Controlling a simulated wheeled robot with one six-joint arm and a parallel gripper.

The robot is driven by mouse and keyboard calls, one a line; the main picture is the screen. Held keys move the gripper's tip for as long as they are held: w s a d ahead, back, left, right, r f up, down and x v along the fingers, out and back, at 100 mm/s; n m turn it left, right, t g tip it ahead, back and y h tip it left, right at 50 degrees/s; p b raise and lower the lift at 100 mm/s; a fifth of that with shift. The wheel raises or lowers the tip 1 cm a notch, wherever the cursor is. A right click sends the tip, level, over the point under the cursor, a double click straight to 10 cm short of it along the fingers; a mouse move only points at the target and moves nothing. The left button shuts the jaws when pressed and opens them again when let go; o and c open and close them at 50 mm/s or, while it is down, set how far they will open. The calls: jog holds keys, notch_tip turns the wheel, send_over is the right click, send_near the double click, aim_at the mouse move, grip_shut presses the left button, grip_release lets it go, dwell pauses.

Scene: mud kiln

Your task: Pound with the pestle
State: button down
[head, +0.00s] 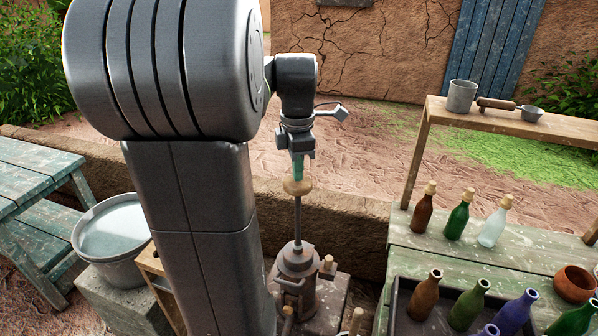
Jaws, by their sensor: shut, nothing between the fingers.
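The likely pestle is a thin dark upright rod with a round wooden knob (297,187) on top, seen in the head view. Its lower end goes into a dark metal mortar-like vessel (297,262) with a collar at the top. The inside of the vessel is hidden. My gripper (298,176) points down right over the knob, its greenish fingers shut with nothing held between them. The fingertips look to be at or just above the knob; I cannot tell whether they touch it.
A low mud wall (345,215) runs behind the vessel. A green bench (405,228) at right holds several bottles, a tray (399,315) and a clay bowl (574,284). A raised shelf (560,127) bears a grey cup (461,96). A water-filled tub (112,240) stands left.

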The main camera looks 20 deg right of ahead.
jog(key=shift+r, duration=0.65)
jog(key=shift+f, duration=0.15)
notch_tip(320, 180, down, 5)
jog(key=b, duration=0.3)
notch_tip(320, 180, up, 5)
jog(key=p, duration=0.4)
jog(key=shift+r+p, duration=0.2)
jog(key=shift+p, duration=0.1)
jog(key=shift+f, duration=0.15)
jog(key=shift+r, duration=2.55)
